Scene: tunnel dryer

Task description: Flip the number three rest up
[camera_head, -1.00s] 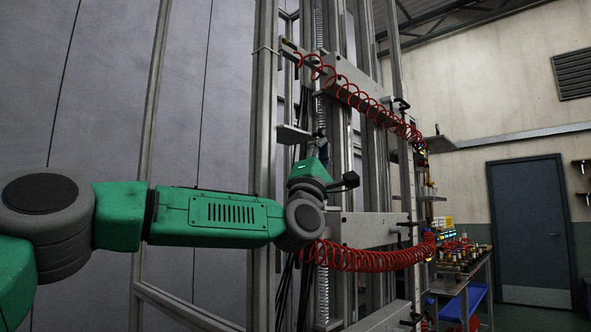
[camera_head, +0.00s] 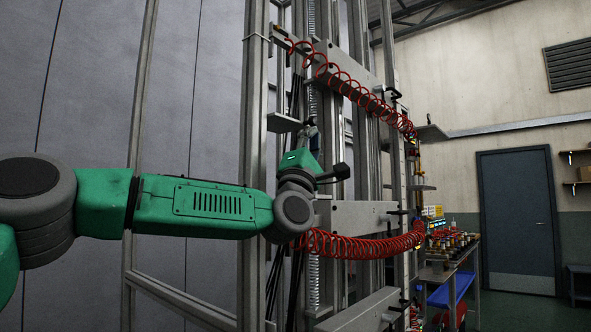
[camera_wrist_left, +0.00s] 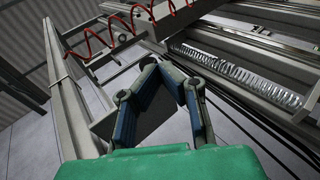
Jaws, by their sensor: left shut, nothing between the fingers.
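A flat grey plate (camera_head: 284,123), which looks like a rest, juts out level from the left side of the tall metal frame. I see no number on it. In the left wrist view the plate (camera_wrist_left: 112,124) lies behind and left of my fingers, partly hidden by them. My left gripper (camera_head: 312,129) is just right of the plate in the head view, pointing up. In the left wrist view the left gripper (camera_wrist_left: 168,64) has its blue-grey fingers shut with nothing between them. I cannot tell whether it touches the plate. My right gripper is not in view.
Red coiled hoses (camera_head: 365,246) loop along grey crossbars (camera_head: 357,214) beside my left wrist. Upright posts (camera_head: 253,175) and black cables stand close to the arm. A cluttered workbench (camera_head: 440,272) and a dark door (camera_head: 518,220) are at the right, with open floor before the door.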

